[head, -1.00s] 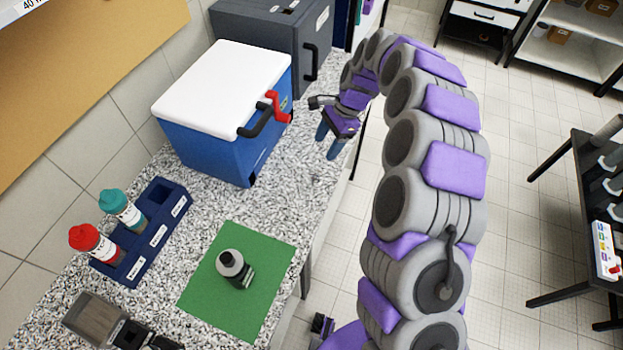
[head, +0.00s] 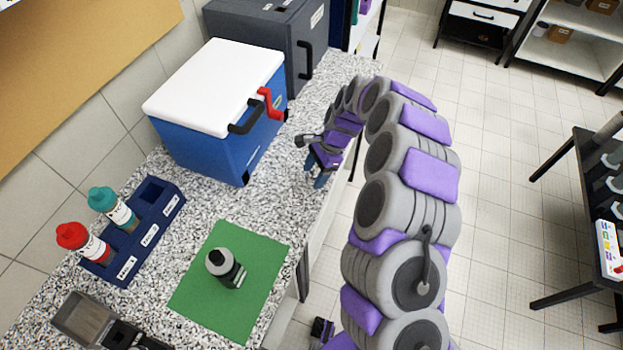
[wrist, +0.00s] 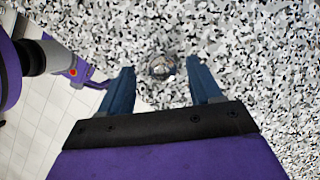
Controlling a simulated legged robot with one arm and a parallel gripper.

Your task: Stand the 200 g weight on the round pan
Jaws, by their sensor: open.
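A small shiny round metal piece (wrist: 161,67) lies on the speckled counter in the wrist view; it looks like the 200 g weight, though no marking is readable. My gripper (wrist: 158,72) is open, with one blue finger on each side of this piece in the picture. I cannot tell how far above it the fingertips are. In the head view my gripper (head: 317,179) points down over the counter near its front edge, right of the blue box, and the metal piece cannot be made out there. I cannot identify a round pan in either view.
A blue box with a white lid (head: 215,85) stands left of my gripper. A grey cabinet (head: 285,40) is behind it. A navy rack (head: 165,235) holds red- and teal-capped bottles. Bare counter lies between mat and gripper.

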